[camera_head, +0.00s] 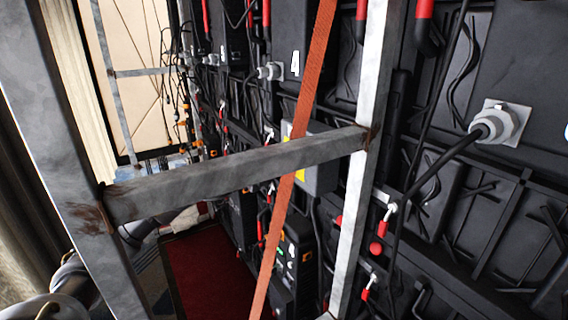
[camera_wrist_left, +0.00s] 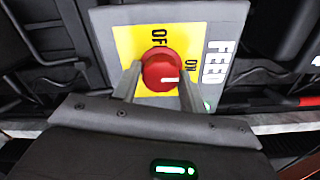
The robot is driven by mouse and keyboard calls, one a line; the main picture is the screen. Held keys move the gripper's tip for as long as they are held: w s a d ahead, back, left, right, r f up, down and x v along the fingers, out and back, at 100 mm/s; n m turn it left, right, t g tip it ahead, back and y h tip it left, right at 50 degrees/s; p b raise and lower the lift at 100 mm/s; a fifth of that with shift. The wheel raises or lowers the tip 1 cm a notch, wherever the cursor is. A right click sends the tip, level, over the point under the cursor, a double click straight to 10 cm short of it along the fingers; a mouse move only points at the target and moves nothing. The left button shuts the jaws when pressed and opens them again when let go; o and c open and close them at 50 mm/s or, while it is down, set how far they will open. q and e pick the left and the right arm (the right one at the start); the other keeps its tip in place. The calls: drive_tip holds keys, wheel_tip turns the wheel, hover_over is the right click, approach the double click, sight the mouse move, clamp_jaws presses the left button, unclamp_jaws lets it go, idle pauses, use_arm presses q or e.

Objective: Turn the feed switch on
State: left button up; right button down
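The feed switch is a grey box (camera_wrist_left: 225,22) with a yellow plate (camera_wrist_left: 126,44), marked FEED, OFF and ON. Its round red knob (camera_wrist_left: 158,66) has a white mark pointing right in the left wrist view, towards the ON side. My left gripper (camera_wrist_left: 160,84) has one finger on each side of the knob, and both appear to touch it. In the head view the grey box (camera_head: 322,172) is partly hidden by a metal crossbar and an orange strap; its knob and my left gripper are hidden there. My right gripper is in neither view.
A grey metal frame with an upright (camera_head: 60,130) and a crossbar (camera_head: 235,168) stands before the black panel wall (camera_head: 500,230). An orange strap (camera_head: 309,80) runs down across it. Cables hang along the panels. A dark red floor patch (camera_head: 205,275) lies below.

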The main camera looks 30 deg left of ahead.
use_arm(q)
drive_tip(key=o, duration=0.3)
drive_tip(key=b+v, duration=0.3)
drive_tip(key=v, duration=0.7)
drive_tip(key=shift+s+a+b, duration=0.2)
drive_tip(key=shift+s+b, duration=0.15)
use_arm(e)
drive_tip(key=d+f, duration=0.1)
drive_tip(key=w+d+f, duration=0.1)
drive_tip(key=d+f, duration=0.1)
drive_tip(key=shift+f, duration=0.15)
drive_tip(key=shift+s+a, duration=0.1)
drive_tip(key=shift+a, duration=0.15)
